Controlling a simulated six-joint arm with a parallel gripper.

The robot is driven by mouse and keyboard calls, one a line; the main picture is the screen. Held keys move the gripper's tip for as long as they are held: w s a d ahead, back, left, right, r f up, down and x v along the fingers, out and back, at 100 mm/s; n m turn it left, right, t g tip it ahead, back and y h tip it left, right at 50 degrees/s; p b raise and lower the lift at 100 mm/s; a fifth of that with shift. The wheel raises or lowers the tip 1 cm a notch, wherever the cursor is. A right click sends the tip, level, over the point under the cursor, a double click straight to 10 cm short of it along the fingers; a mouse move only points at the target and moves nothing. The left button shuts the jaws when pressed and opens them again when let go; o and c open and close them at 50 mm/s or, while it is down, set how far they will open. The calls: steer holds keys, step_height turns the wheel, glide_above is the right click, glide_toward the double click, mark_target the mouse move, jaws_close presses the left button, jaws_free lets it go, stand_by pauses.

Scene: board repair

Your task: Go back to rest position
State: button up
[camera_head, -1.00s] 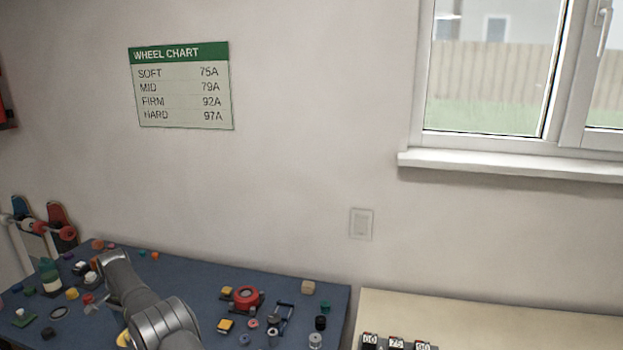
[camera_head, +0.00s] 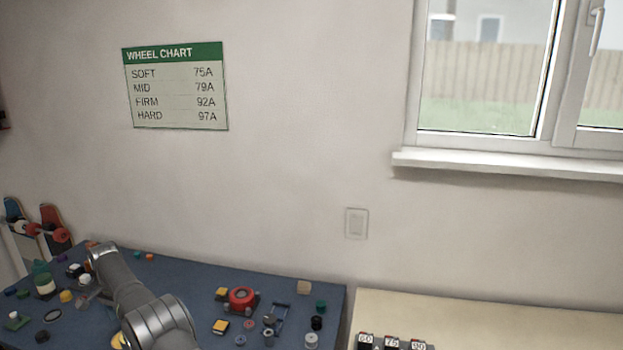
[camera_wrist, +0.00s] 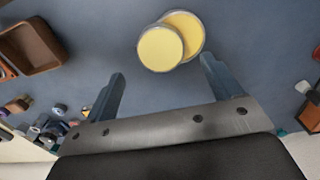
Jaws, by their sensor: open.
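My gripper (camera_wrist: 158,82) shows in the wrist view with its two fingers spread wide and nothing between them. Two round, pale yellow discs or tins (camera_wrist: 160,47) lie ahead of the fingertips on the blue bench top, one overlapping the other. In the head view my arm reaches over the left part of the blue bench (camera_head: 190,275). My gripper's fingers cannot be made out in the head view.
A red round part (camera_head: 241,298) and several small blocks and wheels lie on the bench right of my arm. A brown tray (camera_wrist: 35,45) is at the upper left of the wrist view. A cream table (camera_head: 480,318) with numbered blocks (camera_head: 391,342) stands at right.

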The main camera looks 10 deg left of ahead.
step_height(320, 180, up, 6)
step_height(320, 180, down, 12)
steer(key=shift+f, duration=0.15)
step_height(320, 180, up, 4)
steer(key=shift+r, duration=0.1)
steer(key=w+d+r, duration=0.6)
steer(key=d+r, duration=0.1)
steer(key=d, duration=0.4)
steer(key=w+d+m, duration=0.2)
steer(key=w+d, duration=0.6)
steer(key=d, duration=0.4)
steer(key=w+d+m, duration=0.2)
steer(key=w+d, duration=0.6)
steer(key=d, duration=0.5)
steer(key=w+d+m, duration=0.2)
steer(key=d, duration=1.2)
steer(key=w+d+f+m, duration=0.1)
steer(key=w+d+m, duration=0.1)
steer(key=d, duration=1.3)
steer(key=shift+f, duration=0.15)
